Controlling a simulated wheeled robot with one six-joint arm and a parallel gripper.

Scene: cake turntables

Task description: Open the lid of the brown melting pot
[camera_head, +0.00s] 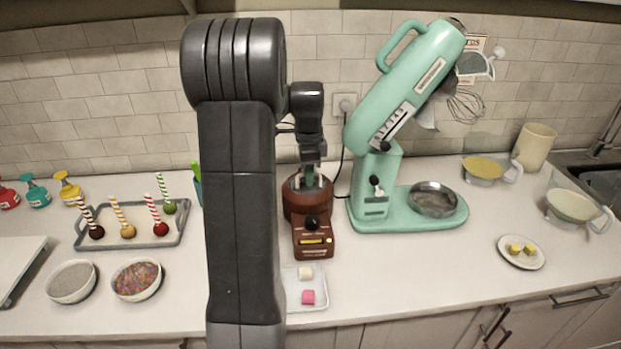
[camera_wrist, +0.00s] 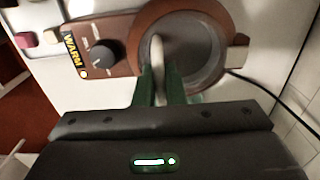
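The brown melting pot (camera_head: 294,208) stands on the counter in the middle of the head view, with a dial on its front. In the wrist view its brown rim (camera_wrist: 143,32) surrounds a round grey lid (camera_wrist: 205,50), which looks seated in the pot. A pale bar-like handle (camera_wrist: 157,52) rises from the lid. My gripper (camera_head: 309,181) points down over the pot. In the wrist view its green fingers (camera_wrist: 163,83) lie on both sides of the handle and appear closed against it. The fingers hide part of the handle and the near rim.
A teal stand mixer (camera_head: 372,200) with a raised head stands close to the right. A white tray (camera_head: 318,304) with pink and white pieces lies in front of the pot. A cord runs behind the pot to a wall outlet (camera_head: 344,103). Cake pops stand on a grey tray (camera_head: 140,242) at left.

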